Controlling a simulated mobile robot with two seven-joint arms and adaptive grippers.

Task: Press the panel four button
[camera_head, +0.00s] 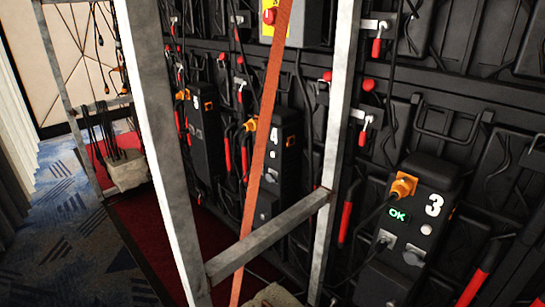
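The panel four unit (284,168) is a black box marked with a white 4, at the middle of the head view on the back of the video wall. An orange-brown strap (262,110) crosses in front of its left part. Its button is too small and dark to make out clearly. The panel three unit (432,192) stands at the right with a white 3, an orange plug and a lit green OK display (398,215). Neither of my grippers is in view.
A grey metal frame with a thick left post (160,130), a thinner right post (340,110) and a crossbar (268,238) stands before panel four. Another black unit (206,130) is farther left. Blue patterned carpet (60,220) lies open at the left.

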